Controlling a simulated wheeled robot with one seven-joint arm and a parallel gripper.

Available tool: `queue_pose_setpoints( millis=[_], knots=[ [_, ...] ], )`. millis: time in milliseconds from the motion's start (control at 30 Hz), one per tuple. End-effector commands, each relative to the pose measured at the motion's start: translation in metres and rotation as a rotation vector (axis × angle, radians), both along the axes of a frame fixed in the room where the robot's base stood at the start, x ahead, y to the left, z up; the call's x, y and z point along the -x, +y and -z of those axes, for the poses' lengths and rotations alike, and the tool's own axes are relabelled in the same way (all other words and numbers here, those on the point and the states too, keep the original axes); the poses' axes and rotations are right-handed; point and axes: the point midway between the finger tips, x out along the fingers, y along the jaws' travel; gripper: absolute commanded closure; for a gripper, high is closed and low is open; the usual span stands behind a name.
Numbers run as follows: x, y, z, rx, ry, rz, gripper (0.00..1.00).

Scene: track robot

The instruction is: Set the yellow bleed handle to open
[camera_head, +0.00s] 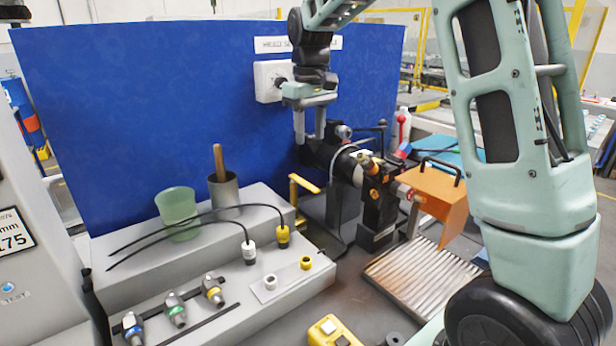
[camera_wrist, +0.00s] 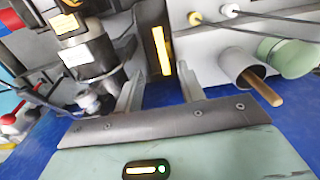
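The yellow bleed handle (camera_head: 306,183) shows in the head view as a bent yellow bar beside the right end of the grey step, left of the dark pump-like unit. In the wrist view the yellow handle (camera_wrist: 162,50) is an upright bar just beyond the gap between my fingers. My gripper (camera_head: 309,138) points down in front of the blue panel, above the handle in the picture. In the wrist view my gripper (camera_wrist: 160,88) has its two fingers apart with nothing between them. I see no contact with the handle. Its pivot and any position marks are not clear.
A dark cylindrical unit (camera_head: 345,165) with an orange guard (camera_head: 435,190) stands right of the handle. A green cup (camera_head: 176,206) and a grey cup (camera_head: 224,190) with a wooden stick stand left. The blue panel (camera_head: 150,100) closes the back. Cables and fittings lie on the step.

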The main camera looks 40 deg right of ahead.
Motion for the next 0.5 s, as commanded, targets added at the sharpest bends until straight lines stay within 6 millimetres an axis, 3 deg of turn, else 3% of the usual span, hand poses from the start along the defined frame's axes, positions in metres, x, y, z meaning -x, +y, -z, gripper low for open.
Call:
queue_pose_setpoints(
  millis=[300, 500],
  knots=[
    [0.001, 0.001, 0.067, -0.001, 0.004, 0.000, 0.61],
    [0.001, 0.001, 0.100, -0.001, 0.002, 0.000, 0.61]
  ],
)
